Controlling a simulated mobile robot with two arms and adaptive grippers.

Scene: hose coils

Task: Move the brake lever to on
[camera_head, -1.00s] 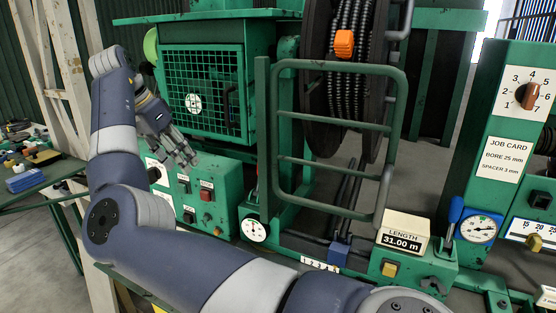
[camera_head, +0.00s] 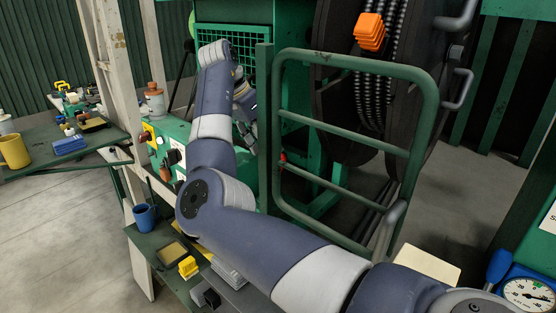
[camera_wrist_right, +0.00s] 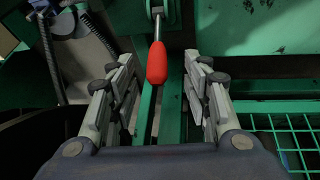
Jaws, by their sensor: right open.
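A lever with a red handle (camera_wrist_right: 157,62) hangs from a grey pivot in the right wrist view; no label shows on it. My right gripper (camera_wrist_right: 158,100) is open, with one finger on each side of the handle's line. The handle's rounded end points toward the palm, and the fingers appear clear of it. In the head view my right gripper (camera_head: 248,118) is partly hidden behind its own wrist, left of the green gate. A small red tip (camera_head: 283,158) shows by the gate; it may be the same lever. My left gripper is not in view.
The green tubular gate (camera_head: 348,62) stands before the hose reel (camera_head: 335,110). A green mesh cage (camera_head: 222,42) is behind my wrist. A blue-handled lever (camera_head: 499,266) and a dial gauge (camera_head: 526,293) are at lower right. Side tables hold a blue mug (camera_head: 145,217) and small items.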

